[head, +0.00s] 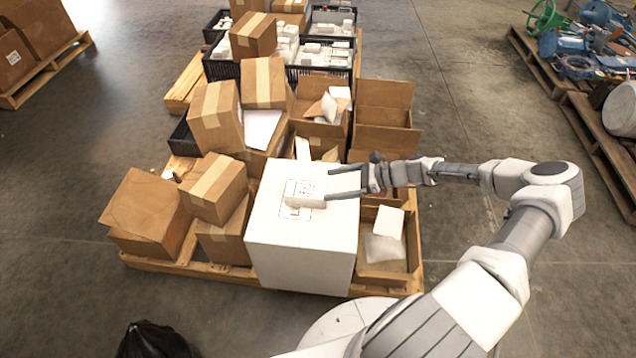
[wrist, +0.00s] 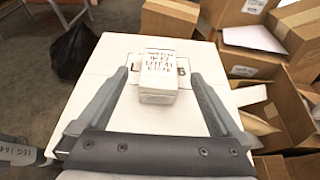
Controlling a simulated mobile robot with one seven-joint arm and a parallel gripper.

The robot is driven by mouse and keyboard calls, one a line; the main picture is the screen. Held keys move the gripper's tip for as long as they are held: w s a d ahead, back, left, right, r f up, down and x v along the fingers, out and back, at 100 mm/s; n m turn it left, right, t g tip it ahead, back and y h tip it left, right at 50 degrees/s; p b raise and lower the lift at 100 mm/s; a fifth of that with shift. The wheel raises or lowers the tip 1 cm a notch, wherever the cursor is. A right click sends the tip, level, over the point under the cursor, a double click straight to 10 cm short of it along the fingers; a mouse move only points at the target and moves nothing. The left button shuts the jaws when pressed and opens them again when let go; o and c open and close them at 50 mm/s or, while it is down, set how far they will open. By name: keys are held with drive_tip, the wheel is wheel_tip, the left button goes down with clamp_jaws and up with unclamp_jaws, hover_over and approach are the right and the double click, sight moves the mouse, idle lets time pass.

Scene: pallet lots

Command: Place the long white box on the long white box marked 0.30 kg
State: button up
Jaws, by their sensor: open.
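A small long white box (head: 306,202) lies on top of a large white box (head: 303,268). In the wrist view the small box (wrist: 158,97) shows end-on, with dark writing on its upper face that I cannot read clearly. I cannot tell whether it is one box or two stacked. A printed label shows on the large box's top (wrist: 105,88). My gripper (head: 329,183) is open, just right of and above the small box. In the wrist view the fingers of my gripper (wrist: 158,76) lie on either side of the small box, apart from it. No 0.30 kg marking is readable.
Closed brown cartons (head: 146,208) crowd the pallet left of the large box. Open cartons (head: 383,110) stand behind, and one (head: 376,276) lies at right. Black crates (head: 318,62) with small white boxes are at the back. A black bag (head: 152,342) lies on the floor.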

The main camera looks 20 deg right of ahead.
drive_tip(key=shift+v, duration=1)
drive_tip(key=m+g+h+p, duration=0.3)
drive_tip(key=m+h+p, duration=0.4)
drive_tip(key=m, duration=2.9)
approach(307, 190)
drive_tip(key=shift+g+h, duration=0.3)
drive_tip(key=shift+h, duration=0.4)
drive_tip(key=b+x, duration=0.2)
drive_tip(key=x, duration=0.1)
drive_tip(key=b+x, duration=0.2)
drive_tip(key=x, duration=0.2)
drive_tip(key=a+b+x, duration=0.1)
drive_tip(key=b+x, duration=0.2)
drive_tip(key=shift+w+a, duration=0.1)
drive_tip(key=shift+w, duration=0.25)
drive_tip(key=shift+f, duration=0.25)
